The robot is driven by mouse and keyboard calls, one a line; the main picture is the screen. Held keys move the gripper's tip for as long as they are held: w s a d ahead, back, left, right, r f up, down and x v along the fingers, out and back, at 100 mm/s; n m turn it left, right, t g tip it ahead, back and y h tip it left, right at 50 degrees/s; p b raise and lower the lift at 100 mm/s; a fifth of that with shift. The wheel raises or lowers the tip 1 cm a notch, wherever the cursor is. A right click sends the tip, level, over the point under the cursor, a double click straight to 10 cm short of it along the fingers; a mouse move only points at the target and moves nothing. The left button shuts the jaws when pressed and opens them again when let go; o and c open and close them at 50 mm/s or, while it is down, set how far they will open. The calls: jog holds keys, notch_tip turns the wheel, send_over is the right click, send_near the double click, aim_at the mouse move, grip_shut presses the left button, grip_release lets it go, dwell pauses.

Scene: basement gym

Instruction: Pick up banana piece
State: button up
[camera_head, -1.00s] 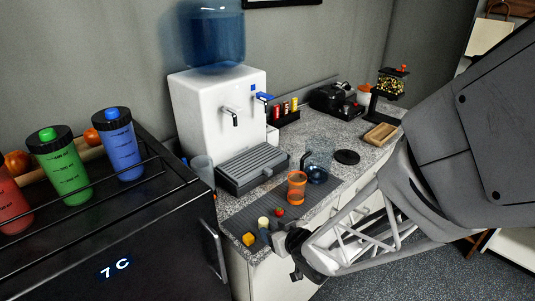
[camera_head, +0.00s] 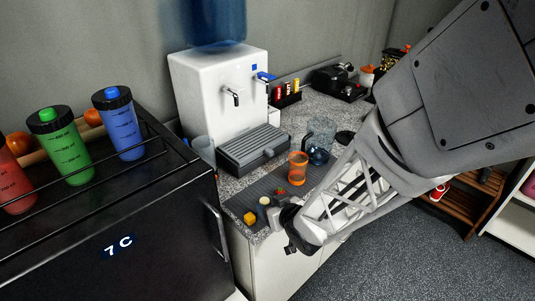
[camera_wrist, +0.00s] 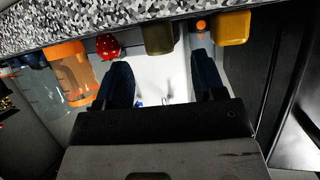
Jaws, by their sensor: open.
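The banana piece (camera_head: 264,201) is a short pale cylinder standing on the dark mat near the counter's front edge. In the wrist view it looks olive (camera_wrist: 158,38), ahead of and between the fingertips. My gripper (camera_head: 276,213) is at the counter's front edge, just beside the piece. In the wrist view my gripper (camera_wrist: 163,75) is open, its two dark fingers apart, with nothing held between them. Whether a finger touches the piece cannot be told.
A yellow cube (camera_head: 249,218) and a red strawberry-like piece (camera_head: 279,191) flank the banana piece. A small orange piece (camera_wrist: 201,26) is close to the right finger. An orange cup (camera_head: 298,168) and glass jug (camera_head: 320,135) stand behind. A black fridge (camera_head: 170,250) is at left.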

aim_at(265, 201)
jog(key=shift+x, duration=2.3)
jog(key=c, duration=1)
jog(key=shift+r, duration=0.75)
notch_tip(265, 201, up, 2)
jog(key=shift+r, duration=0.1)
jog(key=s+d, duration=0.2)
jog(key=s, duration=0.5)
jog(key=s+d+r, duration=0.1)
jog(key=s+d, duration=0.2)
jog(key=s, duration=0.5)
jog(key=shift+d, duration=0.25)
jog(key=shift+r, duration=0.1)
